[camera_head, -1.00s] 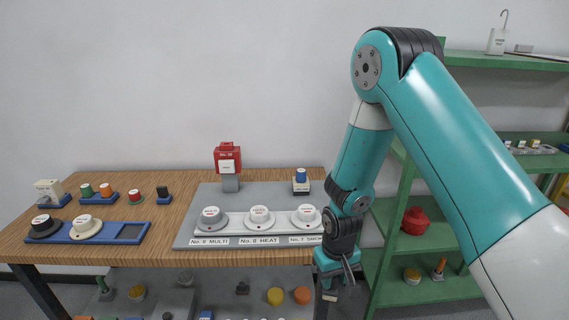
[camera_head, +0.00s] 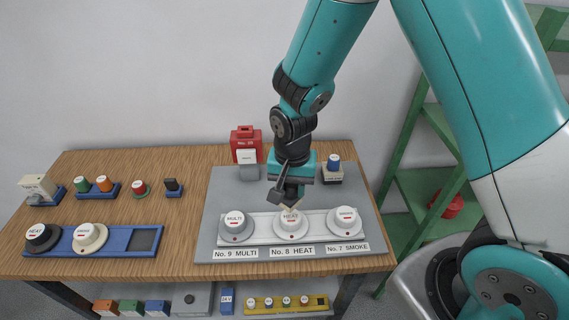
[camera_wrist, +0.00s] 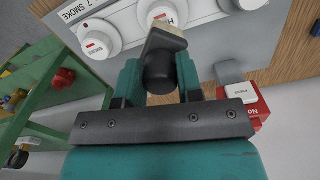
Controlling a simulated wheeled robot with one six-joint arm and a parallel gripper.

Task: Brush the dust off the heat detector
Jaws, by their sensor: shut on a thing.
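The heat detector (camera_head: 291,227) is a round white unit in the middle of a white strip on the grey board, above the label "No. 8 HEAT". My gripper (camera_head: 288,190) is above it, shut on a brush with a dark handle and pale bristles (camera_head: 289,206). The bristles overlap the detector's top; I cannot tell whether they touch it. In the wrist view the brush (camera_wrist: 160,70) sits between my gripper's fingers (camera_wrist: 158,88). Its tip hides part of the heat detector (camera_wrist: 158,10). Any dust is too small to make out.
The multi detector (camera_head: 236,228) and smoke detector (camera_head: 345,222) flank the heat detector closely. A red box (camera_head: 246,140) and a blue-topped part (camera_head: 334,164) stand behind. A blue tray (camera_head: 117,240) with two loose detectors lies left. A green shelf (camera_head: 427,200) is at the right.

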